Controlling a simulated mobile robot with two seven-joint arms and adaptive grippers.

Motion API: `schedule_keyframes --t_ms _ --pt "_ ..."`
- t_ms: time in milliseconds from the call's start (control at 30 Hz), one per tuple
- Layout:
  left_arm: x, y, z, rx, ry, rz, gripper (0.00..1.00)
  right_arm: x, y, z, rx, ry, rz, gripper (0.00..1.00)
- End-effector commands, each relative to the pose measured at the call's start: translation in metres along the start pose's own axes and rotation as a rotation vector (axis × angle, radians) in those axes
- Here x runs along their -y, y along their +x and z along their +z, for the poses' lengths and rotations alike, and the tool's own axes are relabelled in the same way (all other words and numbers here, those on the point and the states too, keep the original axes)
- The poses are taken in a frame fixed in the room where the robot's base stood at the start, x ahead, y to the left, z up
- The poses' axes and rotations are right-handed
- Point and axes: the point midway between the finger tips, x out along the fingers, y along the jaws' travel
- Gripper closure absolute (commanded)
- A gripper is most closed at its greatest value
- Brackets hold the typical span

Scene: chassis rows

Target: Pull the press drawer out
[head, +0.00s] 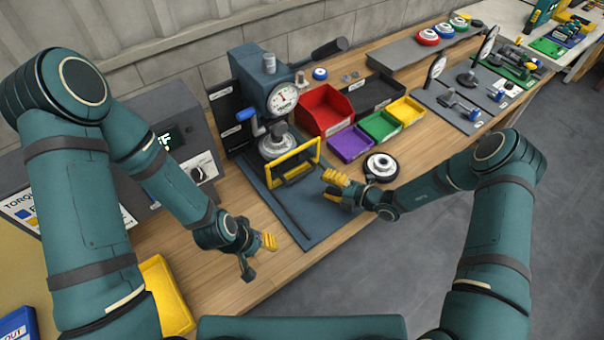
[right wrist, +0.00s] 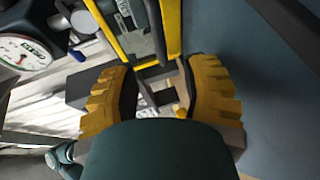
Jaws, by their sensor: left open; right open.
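The press (head: 262,85) stands on the bench with a round dial. At its base is a yellow-edged frame (head: 318,150), which looks like the drawer front, with a dark handle (head: 297,178) low on its near side. The drawer looks pushed in, though its inside is hidden. My right gripper (head: 331,187) is open just right of the handle, apart from it in the head view. In the right wrist view its yellow fingers (right wrist: 160,100) stand apart, with the frame and a grey bar beyond and between them. My left gripper (head: 258,254) is open and empty over the bench's front edge.
A dark mat (head: 325,222) lies in front of the press. Red (head: 322,110), purple (head: 350,144), green (head: 380,126) and yellow (head: 406,111) bins stand right of it. A round part (head: 381,167) lies near my right forearm. A torque box (head: 180,150) stands left.

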Motion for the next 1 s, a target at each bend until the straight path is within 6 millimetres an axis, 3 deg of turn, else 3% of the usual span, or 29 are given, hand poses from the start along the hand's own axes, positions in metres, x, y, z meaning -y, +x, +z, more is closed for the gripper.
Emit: schedule_keyframes --t_ms 200,400,600,900,933,1000 --pt "0.0 -0.001 -0.001 -0.001 0.0 0.0 0.53 0.0 0.045 -0.001 -0.003 -0.002 0.001 0.54" --pt "0.0 -0.002 -0.001 -0.001 0.0 0.0 0.53 0.0 0.075 -0.001 -0.003 -0.002 0.001 0.54" --pt "0.0 -0.002 -0.001 -0.001 0.0 0.0 0.53 0.0 0.089 -0.001 -0.001 -0.001 0.0 0.54" --pt "0.0 -0.002 -0.001 -0.001 0.0 0.0 0.53 0.0 0.09 -0.001 -0.001 -0.001 0.0 0.54" --pt "0.0 -0.002 -0.001 -0.001 0.0 0.0 0.53 0.0 0.09 -0.001 -0.001 -0.001 0.0 0.56" --pt "0.0 -0.002 -0.001 -0.001 0.0 0.0 0.53 0.0 0.09 -0.001 -0.001 -0.001 0.0 0.8"
